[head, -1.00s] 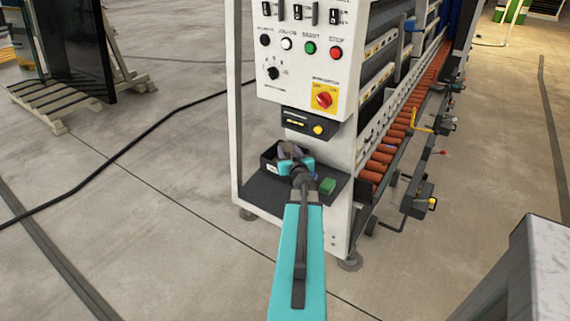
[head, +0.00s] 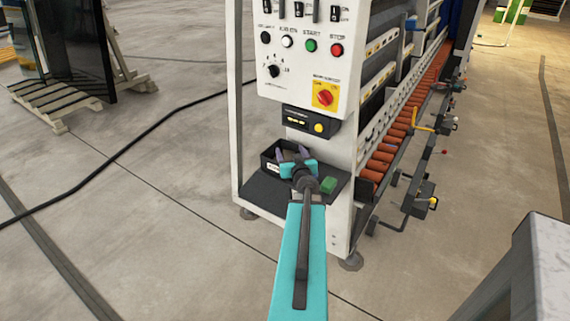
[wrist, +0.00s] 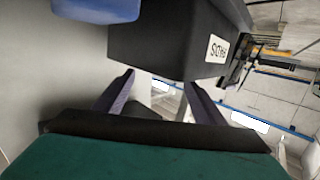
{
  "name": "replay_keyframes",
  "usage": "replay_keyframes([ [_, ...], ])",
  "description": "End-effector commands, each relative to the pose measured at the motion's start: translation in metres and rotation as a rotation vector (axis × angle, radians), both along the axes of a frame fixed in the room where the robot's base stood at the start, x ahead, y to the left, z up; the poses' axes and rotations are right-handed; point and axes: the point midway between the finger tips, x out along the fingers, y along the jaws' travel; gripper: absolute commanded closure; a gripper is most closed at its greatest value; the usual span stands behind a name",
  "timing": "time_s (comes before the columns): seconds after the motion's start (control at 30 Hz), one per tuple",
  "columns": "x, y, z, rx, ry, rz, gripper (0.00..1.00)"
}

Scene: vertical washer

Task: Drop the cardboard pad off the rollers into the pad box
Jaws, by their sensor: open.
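The pad box is a small black open box (head: 267,162) on the dark shelf of the white machine. In the wrist view its dark wall (wrist: 150,45) carries a white label that appears upside down. My gripper (head: 293,153) is over the box in the head view, its two dark fingers spread. In the wrist view my gripper (wrist: 158,80) is open, with nothing visible between the fingertips, which are close to the box. The orange rollers (head: 382,160) run along the machine's right side. I cannot make out a cardboard pad in either view; the box's inside is mostly hidden.
A green block (head: 328,185) lies on the shelf right of my gripper. A blue object (wrist: 95,8) is beside the box in the wrist view. The control panel (head: 298,55) rises just above the shelf. Open floor lies left of the machine.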

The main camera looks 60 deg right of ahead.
Motion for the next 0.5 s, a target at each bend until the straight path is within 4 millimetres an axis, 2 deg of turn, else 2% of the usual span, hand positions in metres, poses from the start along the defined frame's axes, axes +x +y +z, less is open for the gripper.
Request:
replay_keyframes([
  [0.3,-0.021,0.023,0.004,0.0,0.0,0.0,0.36],
  [0.5,-0.021,0.023,0.007,0.004,0.001,0.006,0.36],
])
